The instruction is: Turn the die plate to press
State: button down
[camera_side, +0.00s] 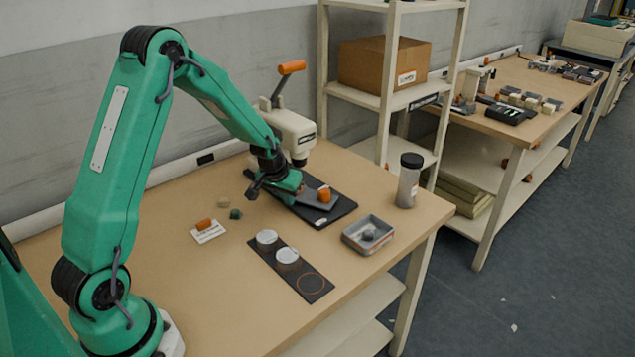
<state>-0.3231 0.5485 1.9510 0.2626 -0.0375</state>
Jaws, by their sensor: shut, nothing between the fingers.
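The white hand press (290,128) stands at the back of the near table, with its orange-handled lever raised up and to the right. A dark base mat (338,211) lies in front of it. On the mat is the grey die plate (311,203) with an orange knob (324,194) at its right end. My gripper (298,190) is low over the left part of the plate, left of the knob. It is shut and empty. It hides part of the plate and the area under the press head. I cannot tell whether the fingertips touch the plate.
A dark strip (307,280) holds two round silver-topped pieces, with an empty ring at its front end. A grey tray (368,234) with a small dark piece and a black-lidded jar (408,181) stand right. An orange roll lies on a white card (208,233). The table's front left is clear.

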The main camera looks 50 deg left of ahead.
jog(key=shift+w+a+m, duration=0.6)
jog(key=shift+a+m, duration=0.15)
jog(key=shift+m, duration=0.15)
jog(key=shift+w+a, duration=0.65)
jog(key=shift+w, duration=0.15)
jog(key=shift+s, duration=0.2)
jog(key=shift+s, duration=1.9)
jog(key=a+v, duration=0.1)
jog(key=v, duration=0.9)
